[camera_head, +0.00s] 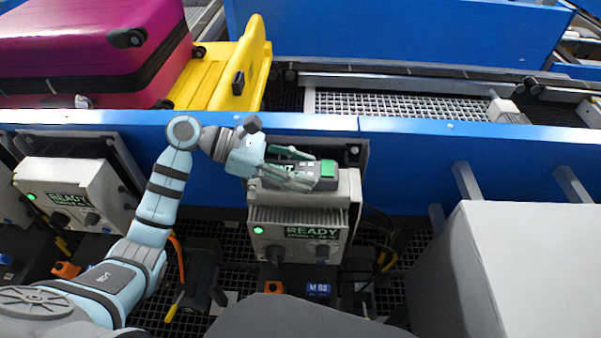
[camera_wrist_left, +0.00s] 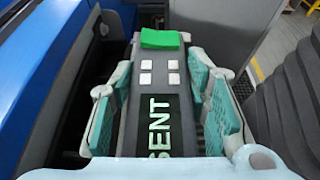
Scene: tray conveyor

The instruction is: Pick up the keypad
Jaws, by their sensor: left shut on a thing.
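The keypad (camera_wrist_left: 158,95) is a dark grey handheld unit with a green end, several pale square keys and a display reading "SENT" in the left wrist view. In the head view the keypad (camera_head: 327,172) lies at the top of a light grey box marked READY (camera_head: 298,233). My left gripper (camera_head: 303,170) is shut on the keypad, with its teal finger pads along both long sides, as the left wrist view (camera_wrist_left: 160,100) also shows. I cannot tell whether the keypad touches the box top. My right gripper is not in view.
A blue conveyor side wall (camera_head: 430,150) runs behind the box. A yellow tray (camera_head: 222,75) with a magenta suitcase (camera_head: 80,45) is on the conveyor at the left. Another READY box (camera_head: 70,185) hangs left. A large grey block (camera_head: 520,265) stands at the right.

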